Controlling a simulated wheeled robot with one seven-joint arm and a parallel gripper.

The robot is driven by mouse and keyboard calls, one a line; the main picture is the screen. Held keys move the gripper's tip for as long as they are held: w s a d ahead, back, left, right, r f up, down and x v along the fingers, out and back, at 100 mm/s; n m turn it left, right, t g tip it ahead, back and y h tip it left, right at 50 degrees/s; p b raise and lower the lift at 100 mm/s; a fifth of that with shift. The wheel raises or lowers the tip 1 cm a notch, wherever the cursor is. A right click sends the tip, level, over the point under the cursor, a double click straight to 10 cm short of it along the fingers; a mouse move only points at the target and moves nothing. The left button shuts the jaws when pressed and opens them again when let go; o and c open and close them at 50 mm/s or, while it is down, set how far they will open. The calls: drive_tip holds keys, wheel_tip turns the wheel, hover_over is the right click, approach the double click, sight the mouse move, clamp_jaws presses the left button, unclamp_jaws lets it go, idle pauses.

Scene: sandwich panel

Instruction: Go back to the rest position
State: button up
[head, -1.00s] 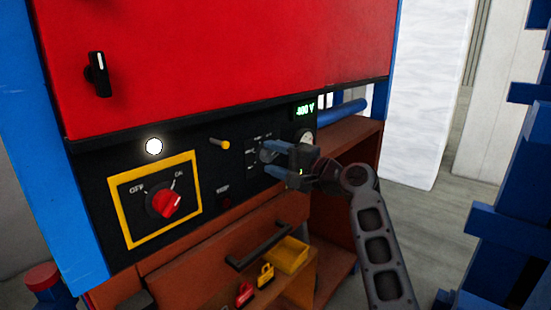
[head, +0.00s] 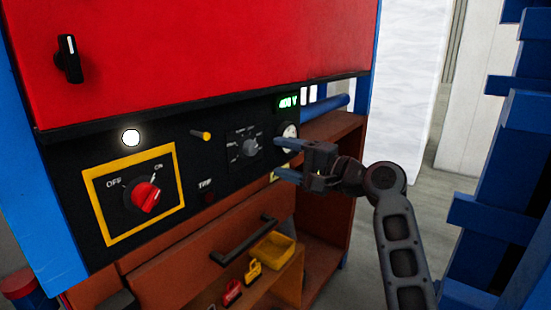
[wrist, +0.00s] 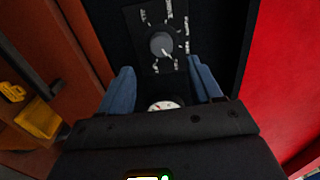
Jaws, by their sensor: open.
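My gripper (head: 287,158) is open and empty in front of the right part of the black control panel (head: 222,178). Its two blue fingers are apart. A grey selector knob (head: 250,147) on a small plate shows to the left of the fingers in the head view. In the wrist view the selector knob (wrist: 162,44) lies beyond the open fingertips, clear of them. A round white gauge (head: 290,131) is just above the fingers, and it shows between them in the wrist view (wrist: 163,105). The red rotary switch (head: 145,196) sits in a yellow frame, turned toward ON.
A green display (head: 288,103) reads about 400 V. A white lamp (head: 131,138) is lit. Below are a drawer handle (head: 243,240), a yellow tray (head: 272,249) and padlocks (head: 253,271). Blue racking (head: 509,170) stands close on the right. Grey floor (head: 440,210) shows between.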

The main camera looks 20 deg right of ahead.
idle(0.4)
drive_tip(key=s+d+f+h, duration=0.1)
drive_tip(key=s+f+h, duration=0.2)
drive_tip(key=s+f, duration=0.55)
drive_tip(key=s+d+f+h, duration=0.1)
drive_tip(key=s+f+h, duration=0.35)
drive_tip(key=f, duration=0.75)
drive_tip(key=s+f+n+h, duration=0.1)
drive_tip(key=s+f+n, duration=0.15)
drive_tip(key=s, duration=0.65)
drive_tip(key=s+f+n+h, duration=0.1)
drive_tip(key=s+f, duration=0.3)
drive_tip(key=s, duration=0.5)
drive_tip(key=s+a+r+n, duration=0.1)
drive_tip(key=s+r+n, duration=0.3)
drive_tip(key=s, duration=0.7)
drive_tip(key=s+a+r+n, duration=0.1)
drive_tip(key=s+r+n, duration=0.2)
drive_tip(key=s, duration=0.9)
wheel_tip(320, 180, up, 3)
drive_tip(key=shift+s+a+n, duration=0.2)
drive_tip(key=shift+s+n, duration=0.1)
drive_tip(key=shift+n, duration=0.05)
drive_tip(key=shift+h, duration=0.25)
drive_tip(key=shift+c, duration=0.2)
